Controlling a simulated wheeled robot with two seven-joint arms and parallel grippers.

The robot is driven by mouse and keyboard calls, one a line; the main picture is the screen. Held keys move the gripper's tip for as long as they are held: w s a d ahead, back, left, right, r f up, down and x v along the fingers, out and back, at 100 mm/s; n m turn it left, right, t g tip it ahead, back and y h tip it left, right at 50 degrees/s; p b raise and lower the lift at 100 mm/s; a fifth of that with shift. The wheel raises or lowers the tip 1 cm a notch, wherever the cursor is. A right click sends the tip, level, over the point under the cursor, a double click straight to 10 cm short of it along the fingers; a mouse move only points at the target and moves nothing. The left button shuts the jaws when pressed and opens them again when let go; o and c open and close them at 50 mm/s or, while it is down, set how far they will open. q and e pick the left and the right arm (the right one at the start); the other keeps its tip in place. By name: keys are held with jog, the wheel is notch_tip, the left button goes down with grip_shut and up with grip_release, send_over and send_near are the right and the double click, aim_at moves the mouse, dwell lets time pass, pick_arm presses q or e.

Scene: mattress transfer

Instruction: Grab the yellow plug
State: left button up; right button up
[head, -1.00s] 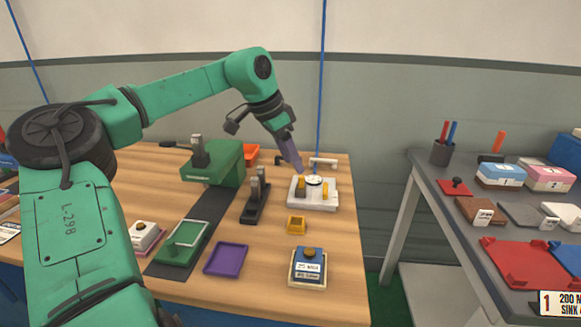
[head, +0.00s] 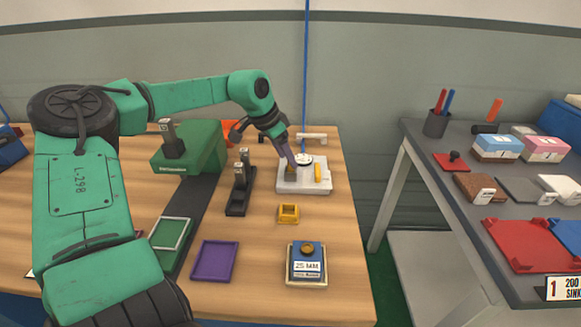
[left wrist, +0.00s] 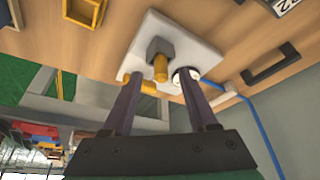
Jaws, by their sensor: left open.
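A white block (head: 303,187) on the wooden table carries two yellow pieces and a round white dial (head: 303,159). One yellow plug (head: 318,173) stands at the block's right side in the head view. In the left wrist view, a yellow plug with a grey, block-like part (left wrist: 160,66) stands on the white block (left wrist: 200,45). My left gripper (head: 290,160) is open and low over the block. Its fingertips (left wrist: 160,78) straddle the plug with the grey part in that view; contact cannot be told. My right gripper is not in view.
A small yellow tray (head: 288,214), a purple tray (head: 214,261) and a blue-and-white labelled box (head: 306,265) stand nearer the front. A black stand (head: 240,185) is left of the block. A blue cord (head: 306,80) hangs behind it. A grey side table (head: 430,155) is at right.

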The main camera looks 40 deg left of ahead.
pick_arm(q)
jog(key=x, duration=0.2)
jog(key=shift+w+f, duration=0.25)
jog(key=shift+f, duration=0.05)
jog(key=shift+s+r, duration=0.1)
jog(key=c, duration=0.8)
grip_shut()
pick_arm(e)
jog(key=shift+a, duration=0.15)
pick_arm(q)
jog(key=shift+r, duration=0.15)
